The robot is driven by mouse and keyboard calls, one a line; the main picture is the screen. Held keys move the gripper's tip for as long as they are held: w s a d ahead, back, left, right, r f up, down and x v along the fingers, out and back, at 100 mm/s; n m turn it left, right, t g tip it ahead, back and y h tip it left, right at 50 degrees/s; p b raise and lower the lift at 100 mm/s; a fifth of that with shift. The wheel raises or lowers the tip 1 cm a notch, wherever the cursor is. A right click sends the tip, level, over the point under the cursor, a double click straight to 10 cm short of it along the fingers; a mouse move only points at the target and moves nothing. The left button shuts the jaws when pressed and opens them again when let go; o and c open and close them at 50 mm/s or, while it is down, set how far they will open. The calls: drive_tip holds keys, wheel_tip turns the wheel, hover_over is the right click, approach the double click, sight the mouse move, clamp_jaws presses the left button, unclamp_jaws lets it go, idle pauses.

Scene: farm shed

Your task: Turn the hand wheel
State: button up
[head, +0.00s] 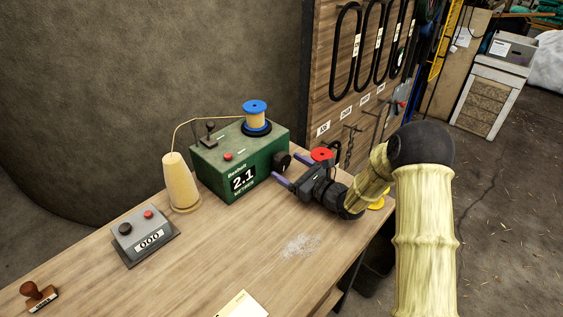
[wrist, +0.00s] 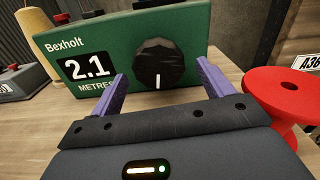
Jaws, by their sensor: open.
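The hand wheel appears to be the black faceted knob (wrist: 158,62) on the side face of the green Bexholt box (wrist: 110,30). Its white mark points straight down in the wrist view. In the head view the knob (head: 281,160) shows at the right end of the box (head: 240,150), whose display reads 2.1 metres. My gripper (wrist: 161,78) is open, with its purple fingers to the left and right of the knob. The fingertips reach toward the box face with the knob between them. I cannot tell whether either finger touches it. In the head view my gripper (head: 290,168) points at the box.
A red spool (wrist: 285,100) stands close to the right of my gripper. A blue-ended spool (head: 256,117) sits on the box, with a thread from the cream cone (head: 181,184). The table front (head: 215,262) is mostly clear.

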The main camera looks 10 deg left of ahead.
sight(285, 164)
drive_tip(key=shift+x, duration=1.8)
drive_tip(key=shift+c, duration=0.4)
drive_tip(key=c, duration=0.9)
drive_tip(key=shift+d+m, duration=0.1)
drive_tip(key=shift+m, duration=0.2)
